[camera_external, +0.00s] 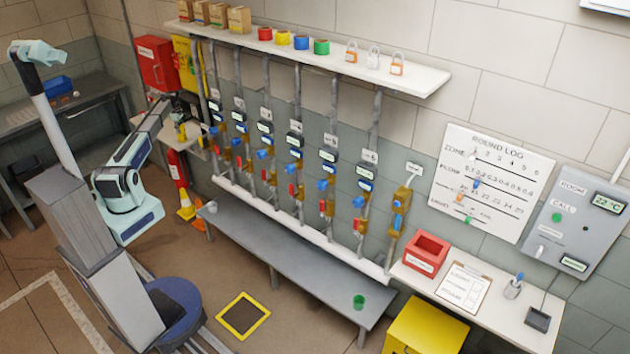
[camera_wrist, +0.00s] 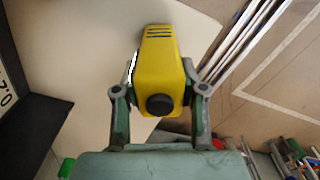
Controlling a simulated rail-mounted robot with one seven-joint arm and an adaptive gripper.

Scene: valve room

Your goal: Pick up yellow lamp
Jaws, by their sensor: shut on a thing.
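The yellow lamp (camera_wrist: 158,60) fills the upper middle of the wrist view. It has a yellow body with dark slots at its far end and a round black knob at its near end. My gripper (camera_wrist: 160,82) is shut on it, with one finger on each side. In the external view my gripper (camera_external: 178,112) is at the upper left by a small wall shelf, and a small yellow part of the lamp (camera_external: 181,132) shows just below it. The wrist view shows a pale surface behind the lamp; I cannot tell whether they touch.
The small shelf (camera_external: 198,143) is close to my gripper. A red box (camera_external: 157,62) and a yellow cabinet (camera_external: 188,68) hang on the wall above. Pipes with valves stand to the right, behind a long grey bench (camera_external: 300,270). A yellow cone (camera_external: 186,205) is on the floor below.

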